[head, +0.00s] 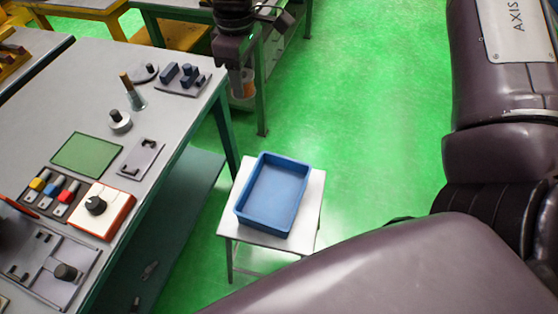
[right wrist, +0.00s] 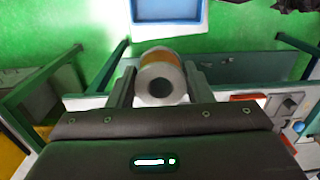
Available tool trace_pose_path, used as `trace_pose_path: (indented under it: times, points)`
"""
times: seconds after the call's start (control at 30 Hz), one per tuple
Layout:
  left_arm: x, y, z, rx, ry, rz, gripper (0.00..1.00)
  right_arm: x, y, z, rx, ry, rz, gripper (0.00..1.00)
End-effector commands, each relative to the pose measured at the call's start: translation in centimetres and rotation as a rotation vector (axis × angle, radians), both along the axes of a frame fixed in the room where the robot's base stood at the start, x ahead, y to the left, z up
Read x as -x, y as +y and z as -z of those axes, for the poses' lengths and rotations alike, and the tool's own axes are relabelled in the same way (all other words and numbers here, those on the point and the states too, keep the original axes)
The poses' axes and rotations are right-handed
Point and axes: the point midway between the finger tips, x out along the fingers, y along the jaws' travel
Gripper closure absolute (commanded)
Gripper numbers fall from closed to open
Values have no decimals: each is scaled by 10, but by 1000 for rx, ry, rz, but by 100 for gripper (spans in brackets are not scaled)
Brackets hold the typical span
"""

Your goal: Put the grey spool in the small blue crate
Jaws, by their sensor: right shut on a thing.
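The grey spool (right wrist: 162,83), with a copper-orange band of winding, is between the fingers of my right gripper (right wrist: 160,90). Its round end with a dark hole faces the wrist camera. In the head view my right gripper (head: 241,92) points down, shut on the spool, above the floor past the workbench's right edge; the spool is partly hidden there. The small blue crate (head: 243,214) stands empty on a white stool, nearer the head camera than the gripper. The crate also shows at the top of the right wrist view (right wrist: 170,21), apart from the spool. My left gripper is not in view.
The workbench (head: 100,70) at the left bears a green mat (head: 87,154), an orange-and-white box with a knob (head: 102,210), and several small fixtures. The white stool (head: 310,200) has a narrow free rim around the crate. Green floor lies open to the right.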

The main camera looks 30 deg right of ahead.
Motion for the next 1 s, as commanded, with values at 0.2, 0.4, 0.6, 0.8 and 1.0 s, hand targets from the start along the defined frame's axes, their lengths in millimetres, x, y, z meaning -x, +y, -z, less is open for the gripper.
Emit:
trace_pose_path:
  times: [0.2, 0.4, 0.6, 0.8, 1.0]
  points:
    - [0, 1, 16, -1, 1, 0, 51, 14, -4, 47, -18, 12, -518, 77]
    - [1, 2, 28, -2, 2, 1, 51, 26, -7, 83, -35, 13, -990, 77]
    - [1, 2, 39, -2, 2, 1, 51, 39, -11, 116, -47, 6, -1461, 77]
    - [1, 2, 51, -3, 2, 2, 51, 52, -15, 146, -51, -2, -1920, 77]
    - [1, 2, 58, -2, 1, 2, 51, 62, -19, 167, -43, -9, -2286, 77]
